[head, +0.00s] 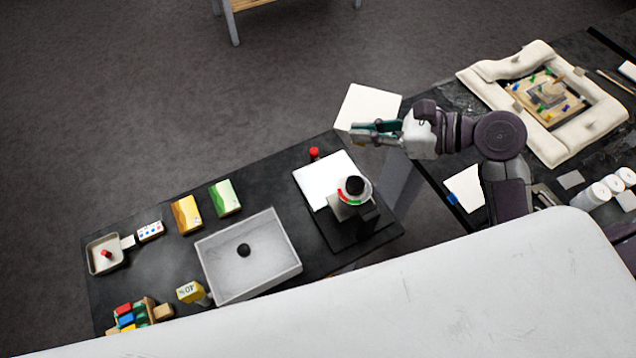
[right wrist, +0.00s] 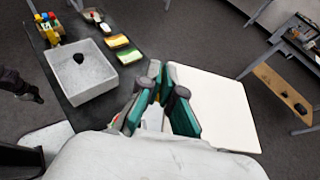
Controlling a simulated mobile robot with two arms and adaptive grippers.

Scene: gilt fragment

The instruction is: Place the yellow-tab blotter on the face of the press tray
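My right gripper (head: 366,131) reaches left from the right arm, past the dark table's far edge. Its teal fingers, seen close up in the right wrist view (right wrist: 163,72), are closed on the edge of a white square blotter (head: 369,104). The blotter is held out over the floor and also fills the right of the right wrist view (right wrist: 222,105). A cream padded surround (head: 490,68) with a colourful piece inside lies at the upper right. I cannot tell for sure which thing is the press tray. My left gripper is not seen.
The left table bears a grey tray (head: 213,268) with a black knob, a black stand (head: 350,235) with a white sheet (head: 325,180), and yellow and green packets. A blue-tabbed sheet (head: 463,186) and white rolls (head: 610,186) lie on the right table. Floor shows between the tables.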

